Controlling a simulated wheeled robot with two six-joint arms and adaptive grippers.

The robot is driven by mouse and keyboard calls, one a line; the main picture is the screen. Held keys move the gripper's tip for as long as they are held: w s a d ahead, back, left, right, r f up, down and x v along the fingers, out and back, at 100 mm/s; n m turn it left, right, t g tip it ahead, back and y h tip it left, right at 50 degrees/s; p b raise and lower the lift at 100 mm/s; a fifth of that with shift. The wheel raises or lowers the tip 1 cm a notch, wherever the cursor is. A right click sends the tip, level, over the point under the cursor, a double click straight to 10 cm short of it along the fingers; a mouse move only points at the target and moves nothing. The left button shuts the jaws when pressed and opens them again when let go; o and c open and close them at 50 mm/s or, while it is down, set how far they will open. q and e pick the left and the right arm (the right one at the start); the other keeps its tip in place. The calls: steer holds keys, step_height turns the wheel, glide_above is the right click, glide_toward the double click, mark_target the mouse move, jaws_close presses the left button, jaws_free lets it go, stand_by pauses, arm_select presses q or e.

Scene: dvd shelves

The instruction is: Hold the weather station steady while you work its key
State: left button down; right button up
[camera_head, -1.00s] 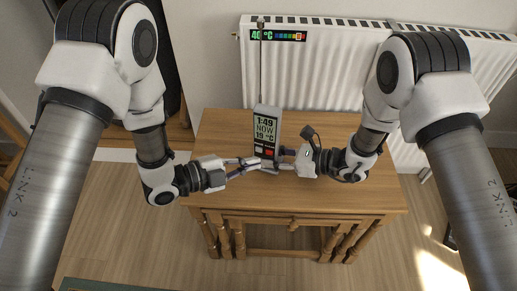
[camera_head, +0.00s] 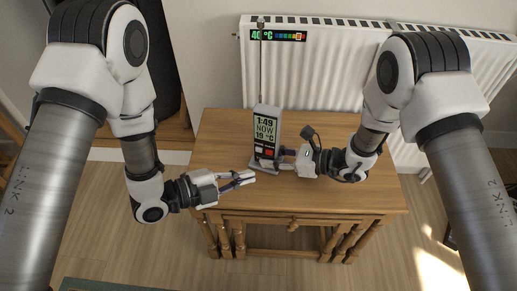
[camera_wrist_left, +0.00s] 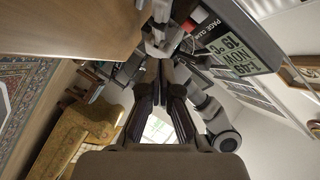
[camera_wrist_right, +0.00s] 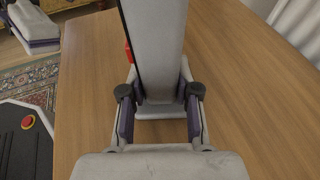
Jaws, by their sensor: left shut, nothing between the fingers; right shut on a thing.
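The weather station (camera_head: 266,127) stands upright on the wooden table, a grey slab with a screen reading 1:49, NOW, 19 °C. A red key (camera_head: 268,153) shows low on its front, with a light key beside it. My right gripper (camera_head: 282,160) is shut on the station's lower part from the right; in the right wrist view its fingers (camera_wrist_right: 160,105) straddle the grey body. My left gripper (camera_head: 252,176) is shut and empty, in front of the station and apart from it. The left wrist view shows the station's screen (camera_wrist_left: 235,55) at upper right.
The wooden table (camera_head: 220,135) has clear top to the left and right of the station. A white radiator (camera_head: 335,75) stands behind it, with a temperature strip (camera_head: 278,36) on it reading about 40 °C. A thin rod rises behind the station.

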arm_select(q)
steer(key=shift+s+a+f, duration=0.15)
steer(key=shift+s+a, duration=0.25)
steer(key=shift+a, duration=0.3)
steer(key=shift+s+a+f, duration=0.15)
steer(key=shift+s+a, duration=0.25)
steer(key=shift+a, duration=0.35)
steer(key=shift+s+a+f, duration=0.15)
steer(key=shift+s+a, duration=0.25)
steer(key=shift+a, duration=0.3)
arm_select(e)
steer(key=o, duration=0.9)
